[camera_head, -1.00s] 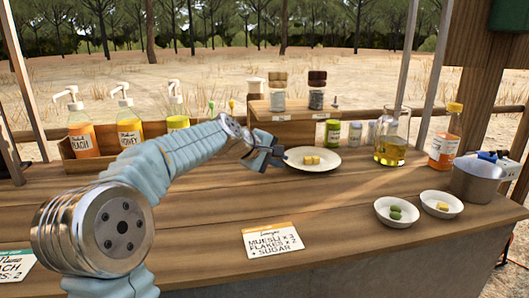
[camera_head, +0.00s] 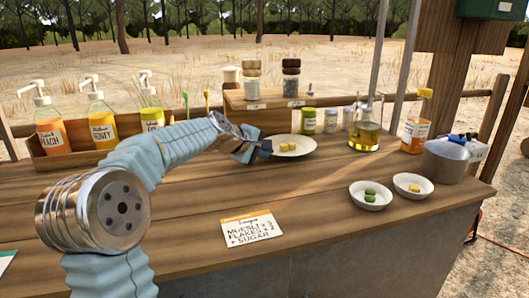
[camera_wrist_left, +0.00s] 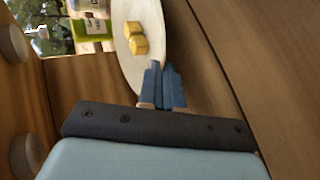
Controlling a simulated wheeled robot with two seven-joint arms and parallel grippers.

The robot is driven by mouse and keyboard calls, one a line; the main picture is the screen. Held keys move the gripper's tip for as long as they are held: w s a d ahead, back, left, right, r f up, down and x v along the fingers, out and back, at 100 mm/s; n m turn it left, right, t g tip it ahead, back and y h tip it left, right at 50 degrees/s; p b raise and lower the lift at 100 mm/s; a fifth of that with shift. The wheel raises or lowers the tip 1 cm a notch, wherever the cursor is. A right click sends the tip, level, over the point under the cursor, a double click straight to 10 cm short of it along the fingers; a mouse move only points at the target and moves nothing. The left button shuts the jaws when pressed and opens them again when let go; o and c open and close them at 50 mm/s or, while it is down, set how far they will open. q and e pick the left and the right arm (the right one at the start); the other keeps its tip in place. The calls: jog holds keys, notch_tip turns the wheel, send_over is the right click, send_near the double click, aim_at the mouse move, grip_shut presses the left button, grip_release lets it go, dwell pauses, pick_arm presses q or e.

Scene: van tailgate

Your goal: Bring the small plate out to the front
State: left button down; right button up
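The small white plate (camera_head: 303,152) lies on the wooden counter towards the back, with a few yellow cubes (camera_head: 288,147) on it. It also shows in the left wrist view (camera_wrist_left: 123,62), with the yellow cubes (camera_wrist_left: 137,39) on top. My left gripper (camera_head: 267,149) reaches in from the left to the plate's near left rim. In the left wrist view its blue fingers (camera_wrist_left: 163,85) are close together, with the rim between them, and appear shut on it. The plate still looks flat on the counter. My right gripper is in neither view.
Behind the plate stand jars (camera_head: 308,121) and a wooden box (camera_head: 262,122). An oil jug (camera_head: 366,138) and a bottle (camera_head: 416,125) are to the right. Two small bowls (camera_head: 370,203) (camera_head: 413,191) sit at front right. An order card (camera_head: 252,229) lies in front; counter around it is clear.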

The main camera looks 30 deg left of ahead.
pick_arm(q)
jog(key=shift+s+d+f, duration=0.1)
jog(key=shift+s+d, duration=2)
jog(key=shift+d, duration=0.3)
jog(key=shift+s+d, duration=2.05)
jog(key=shift+d, duration=0.4)
jog(key=shift+s+d+f, duration=0.1)
jog(key=shift+s+d, duration=2)
jog(key=shift+d, duration=0.3)
jog(key=c, duration=1.2)
grip_release()
jog(key=shift+c, duration=0.2)
jog(key=v, duration=1.3)
jog(key=shift+r+b, duration=0.2)
jog(key=shift+b, duration=0.2)
jog(key=shift+s+r, duration=0.2)
jog(key=shift+s, duration=0.15)
